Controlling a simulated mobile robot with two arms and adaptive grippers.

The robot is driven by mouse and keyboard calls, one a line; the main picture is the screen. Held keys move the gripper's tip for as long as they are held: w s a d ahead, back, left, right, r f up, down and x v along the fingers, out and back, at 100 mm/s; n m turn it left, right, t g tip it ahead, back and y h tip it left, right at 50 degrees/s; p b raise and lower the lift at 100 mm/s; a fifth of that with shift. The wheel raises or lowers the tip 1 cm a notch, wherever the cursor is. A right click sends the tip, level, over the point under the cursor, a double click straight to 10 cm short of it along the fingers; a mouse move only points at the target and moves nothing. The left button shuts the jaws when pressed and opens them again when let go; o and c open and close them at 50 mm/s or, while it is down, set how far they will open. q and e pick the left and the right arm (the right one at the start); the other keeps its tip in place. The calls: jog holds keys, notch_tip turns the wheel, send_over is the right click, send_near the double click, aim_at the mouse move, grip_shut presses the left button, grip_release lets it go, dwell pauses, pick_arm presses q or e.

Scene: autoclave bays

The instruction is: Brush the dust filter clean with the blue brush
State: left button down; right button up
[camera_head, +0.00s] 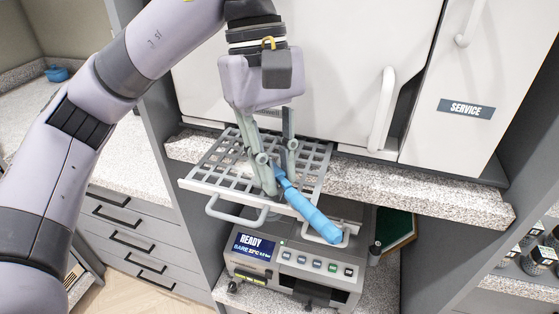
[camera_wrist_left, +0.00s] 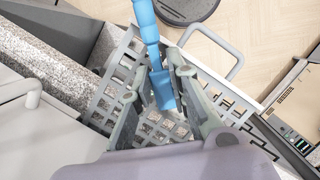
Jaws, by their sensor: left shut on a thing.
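My left gripper (camera_head: 278,180) is shut on the blue brush (camera_head: 312,212). The brush's thick handle points down and right, past the front edge of a grey perforated tray. In the left wrist view the brush (camera_wrist_left: 148,28) runs between the fingers, and its flat blue end (camera_wrist_left: 162,90) lies over the grid. The grey perforated tray (camera_head: 215,186), with looped front handles, sits on the speckled ledge below the gripper. I cannot tell whether this is the dust filter, or whether the brush touches it. My right gripper is not in view.
A machine reading READY (camera_head: 290,262) stands on the shelf below. White doors (camera_head: 300,60) and a SERVICE panel (camera_head: 466,108) rise behind the speckled ledge (camera_head: 425,185). A dark green object (camera_head: 397,230) is beside the machine. Jars (camera_head: 540,258) stand at the far right.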

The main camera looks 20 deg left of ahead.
pick_arm(q)
jog(key=shift+s+a, duration=0.2)
jog(key=shift+a, duration=0.05)
jog(key=shift+r, duration=0.1)
notch_tip(320, 180, up, 7)
jog(key=p, duration=0.6)
dwell(0.3)
